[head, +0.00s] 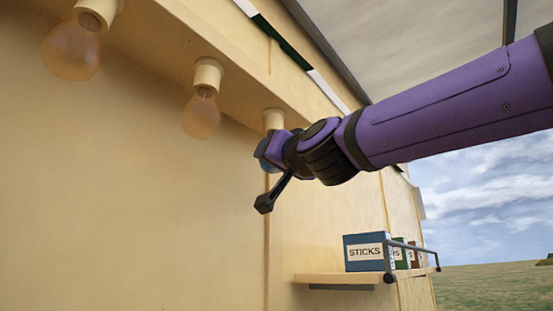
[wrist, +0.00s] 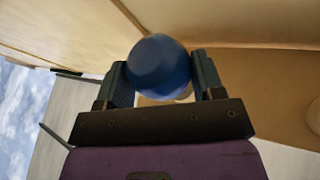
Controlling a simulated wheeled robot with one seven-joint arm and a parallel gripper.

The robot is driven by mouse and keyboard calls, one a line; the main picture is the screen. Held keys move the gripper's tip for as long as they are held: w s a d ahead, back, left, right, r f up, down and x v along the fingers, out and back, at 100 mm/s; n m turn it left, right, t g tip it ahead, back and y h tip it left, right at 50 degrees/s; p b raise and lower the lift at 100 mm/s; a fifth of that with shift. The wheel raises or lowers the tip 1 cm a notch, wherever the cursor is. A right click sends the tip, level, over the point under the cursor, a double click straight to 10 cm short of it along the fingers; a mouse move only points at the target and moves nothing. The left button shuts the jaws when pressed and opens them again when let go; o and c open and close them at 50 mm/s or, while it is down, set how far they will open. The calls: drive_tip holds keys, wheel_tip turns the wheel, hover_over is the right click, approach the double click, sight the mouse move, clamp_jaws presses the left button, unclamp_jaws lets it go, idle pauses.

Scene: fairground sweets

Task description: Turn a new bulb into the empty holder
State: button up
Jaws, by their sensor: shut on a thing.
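A blue bulb (wrist: 160,62) sits between the two fingers of my gripper (wrist: 158,82) in the wrist view, its rounded end towards the camera. In the head view my gripper (head: 266,158) is right below the third cream holder (head: 273,119), and only a sliver of the blue bulb (head: 266,166) shows past it. Whether the bulb's base touches or is inside the holder is hidden. Two clear amber bulbs hang in the other holders (head: 96,10) and (head: 208,72), to the left.
A shelf (head: 330,279) at lower right bears a blue box labelled STICKS (head: 366,252) and smaller boxes behind a rail. The cream wall panel (head: 120,200) stands close on the left. Open air and grass lie to the right.

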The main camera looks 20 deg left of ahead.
drive_tip(key=shift+r+h, duration=0.2)
drive_tip(key=shift+h, duration=0.1)
idle(0.4)
drive_tip(key=shift+a+m+t+h, duration=0.1)
drive_tip(key=shift+m+t+h, duration=0.3)
drive_tip(key=shift+m+t, duration=0.2)
drive_tip(key=shift+n+g+y, duration=0.9)
drive_tip(key=shift+g+y, duration=0.1)
drive_tip(key=shift+y, duration=0.1)
drive_tip(key=shift+f, duration=0.35)
idle(1.1)
drive_tip(key=shift+r, duration=0.3)
idle(0.4)
idle(0.4)
drive_tip(key=shift+t+h, duration=0.4)
idle(0.4)
drive_tip(key=shift+f, duration=0.3)
idle(1.0)
drive_tip(key=shift+r+m, duration=0.3)
idle(0.6)
